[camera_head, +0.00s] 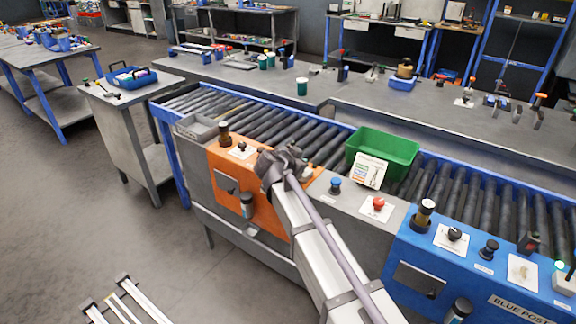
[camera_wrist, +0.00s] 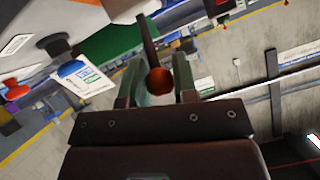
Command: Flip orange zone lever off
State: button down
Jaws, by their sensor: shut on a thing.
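The orange zone panel (camera_head: 225,170) faces me in front of the roller conveyor in the head view. My gripper (camera_head: 284,163) is at the right part of its top. In the wrist view my gripper (camera_wrist: 158,78) has its two greenish fingers on either side of a brown-orange round lever knob (camera_wrist: 159,82), shut on it. The dark lever rod (camera_wrist: 149,36) runs up from the knob. In the head view my arm hides most of the lever, so I cannot tell its on or off position there.
The orange panel also carries a dark knob (camera_head: 242,146) and a dark post (camera_head: 223,133). To the right are a blue button (camera_head: 335,186), a red button (camera_head: 378,203) and the blue post panel (camera_head: 440,258). A green bin (camera_head: 385,150) stands on the rollers.

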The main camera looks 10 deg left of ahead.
dwell(0.3)
jog(key=c, duration=0.9)
grip_release()
jog(key=p+v, duration=0.5)
jog(key=v, duration=0.5)
jog(key=shift+s+r, duration=0.2)
jog(key=shift+s, duration=0.15)
jog(key=shift+a, duration=0.15)
